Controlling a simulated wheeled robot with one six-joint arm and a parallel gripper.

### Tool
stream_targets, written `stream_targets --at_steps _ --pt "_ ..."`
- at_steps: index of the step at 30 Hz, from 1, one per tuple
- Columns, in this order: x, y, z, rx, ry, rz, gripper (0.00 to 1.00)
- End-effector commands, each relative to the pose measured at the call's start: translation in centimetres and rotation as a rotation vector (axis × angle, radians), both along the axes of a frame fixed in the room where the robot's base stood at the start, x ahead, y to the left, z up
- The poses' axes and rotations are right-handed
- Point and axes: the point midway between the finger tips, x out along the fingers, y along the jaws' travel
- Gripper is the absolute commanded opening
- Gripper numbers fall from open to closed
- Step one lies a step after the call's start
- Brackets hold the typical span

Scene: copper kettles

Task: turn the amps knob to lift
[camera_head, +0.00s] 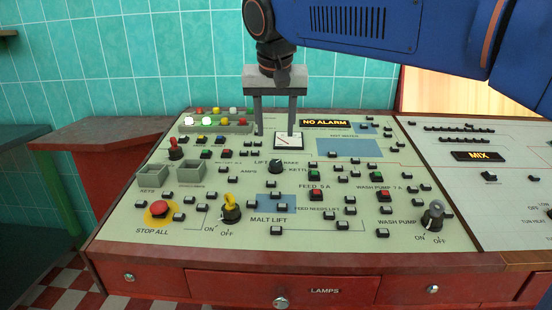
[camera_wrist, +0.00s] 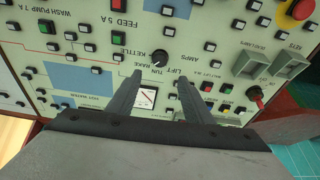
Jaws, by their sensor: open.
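The amps knob (camera_head: 276,166) is a small black round knob on the pale control panel, with LIFT, RAKE and KETTLE labels around it. It also shows in the wrist view (camera_wrist: 159,57), where the panel lettering is upside down and a TUN label can be read. The direction of its pointer is too small to tell for sure. My gripper (camera_head: 275,133) is open and empty, its two fingers pointing down above the panel, behind the knob. In the wrist view my gripper (camera_wrist: 160,78) has its fingertips just below the knob, apart from it.
A square meter (camera_head: 289,141) sits behind the knob, between or near my fingers. Several small buttons surround the knob. A yellow switch (camera_head: 230,208), a red STOP ALL button (camera_head: 160,209) and a black switch (camera_head: 433,213) stand up from the front. Grey trays (camera_head: 189,172) are at left.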

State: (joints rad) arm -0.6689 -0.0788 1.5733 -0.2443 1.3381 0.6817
Motion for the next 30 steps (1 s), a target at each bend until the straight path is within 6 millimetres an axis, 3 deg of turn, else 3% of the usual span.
stream_targets --at_steps 18,30 --pt "3.9 -0.1 -9.5 -0.001 0.002 -0.002 0.46" --pt "4.6 0.0 -11.0 0.0 0.0 0.0 0.46"
